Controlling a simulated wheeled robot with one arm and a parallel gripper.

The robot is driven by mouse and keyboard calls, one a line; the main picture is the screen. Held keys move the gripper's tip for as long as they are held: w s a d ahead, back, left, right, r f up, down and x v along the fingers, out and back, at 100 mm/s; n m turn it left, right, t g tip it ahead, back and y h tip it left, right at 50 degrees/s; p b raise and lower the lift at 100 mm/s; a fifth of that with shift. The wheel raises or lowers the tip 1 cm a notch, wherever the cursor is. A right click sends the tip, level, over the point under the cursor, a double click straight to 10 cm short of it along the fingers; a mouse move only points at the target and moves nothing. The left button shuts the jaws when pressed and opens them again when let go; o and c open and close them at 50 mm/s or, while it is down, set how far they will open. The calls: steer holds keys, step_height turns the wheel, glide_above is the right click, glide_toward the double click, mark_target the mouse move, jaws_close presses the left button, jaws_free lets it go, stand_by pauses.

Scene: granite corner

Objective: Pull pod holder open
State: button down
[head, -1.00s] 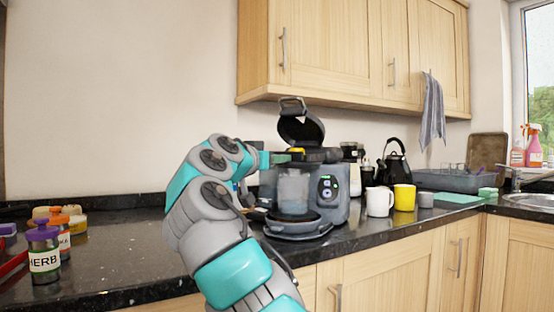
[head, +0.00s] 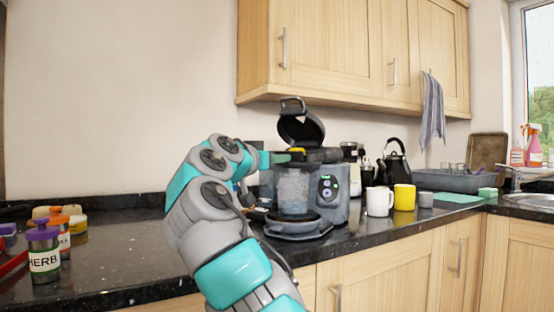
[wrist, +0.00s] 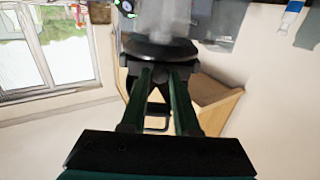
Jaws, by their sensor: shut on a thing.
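The grey coffee machine (head: 333,210) stands on the dark counter. Its lid (head: 303,128) is tilted up, with a handle loop at its top. The pod holder (head: 324,154) is the dark part at the machine's top, below the raised lid. My gripper (head: 290,157) reaches in from the left at that height and is shut on the pod holder, near a small yellow patch. In the wrist view, which is upside down, the two dark green fingers of my gripper (wrist: 160,72) meet a dark rounded part of the machine. The exact contact is hard to make out.
A white mug (head: 379,201) and a yellow mug (head: 404,197) stand right of the machine, with a black kettle (head: 394,163) behind. Spice jars (head: 44,255) stand at the far left. The wall cabinet (head: 330,50) hangs above. The counter left of my arm is mostly clear.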

stand_by(0.3)
steer(key=b+v, duration=0.2)
steer(key=v, duration=0.7)
steer(key=c, duration=0.6)
jaws_free()
steer(key=shift+w, duration=0.1)
steer(key=shift+c, duration=0.2)
steer(key=v, duration=0.7)
steer(key=shift+s+a+b, duration=0.2)
steer(key=shift+s+b, duration=0.15)
steer(key=shift+b, duration=0.05)
steer(key=shift+d, duration=0.1)
